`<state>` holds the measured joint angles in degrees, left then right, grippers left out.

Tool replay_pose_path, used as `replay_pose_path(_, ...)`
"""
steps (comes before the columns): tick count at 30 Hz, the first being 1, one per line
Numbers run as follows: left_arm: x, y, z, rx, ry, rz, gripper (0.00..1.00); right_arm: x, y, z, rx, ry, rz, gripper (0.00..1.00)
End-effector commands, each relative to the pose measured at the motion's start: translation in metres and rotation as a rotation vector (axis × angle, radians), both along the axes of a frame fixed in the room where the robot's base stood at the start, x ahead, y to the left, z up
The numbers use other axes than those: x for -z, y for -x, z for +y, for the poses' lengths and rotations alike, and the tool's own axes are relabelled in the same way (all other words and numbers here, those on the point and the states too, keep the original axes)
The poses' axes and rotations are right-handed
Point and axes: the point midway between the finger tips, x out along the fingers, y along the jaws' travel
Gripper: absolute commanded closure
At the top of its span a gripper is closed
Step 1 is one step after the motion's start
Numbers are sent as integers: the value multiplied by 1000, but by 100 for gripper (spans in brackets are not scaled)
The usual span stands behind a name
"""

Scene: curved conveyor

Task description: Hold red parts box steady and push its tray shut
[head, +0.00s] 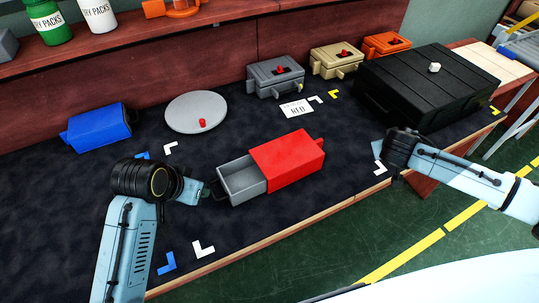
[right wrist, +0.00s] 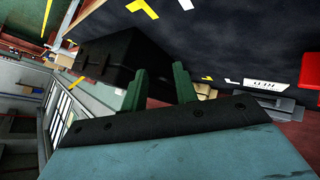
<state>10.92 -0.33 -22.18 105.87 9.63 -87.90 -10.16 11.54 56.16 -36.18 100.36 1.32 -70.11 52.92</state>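The red parts box (head: 290,160) lies on the dark mat near the middle of the head view. Its grey tray (head: 240,181) sticks out of the left end, open and looking empty. My left gripper (head: 211,190) is at the tray's outer left end, by its dark handle; whether it touches or grips the handle is unclear. My right gripper is right of the red box and apart from it, its fingers hidden behind the wrist in the head view. In the right wrist view, the right gripper (right wrist: 161,70) has its green fingers apart with nothing between them.
A blue box (head: 97,127) and a round grey plate (head: 196,112) with a red knob lie behind. Grey (head: 274,77), tan (head: 336,60) and orange (head: 386,45) boxes line the back. A large black case (head: 425,85) stands right. The mat in front of the red box is clear.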

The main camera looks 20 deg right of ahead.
Motion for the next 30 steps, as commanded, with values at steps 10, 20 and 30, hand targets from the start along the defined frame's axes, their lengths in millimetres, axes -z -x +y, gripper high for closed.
replay_pose_path(10,0,0,0,0,0,0,64,-3,-38,116,444,-411,-120,71)
replay_pose_path(20,0,0,0,0,0,0,64,-40,-47,280,895,-776,-46,71)
replay_pose_path(30,0,0,0,0,0,0,64,-50,-20,378,1106,-898,151,71)
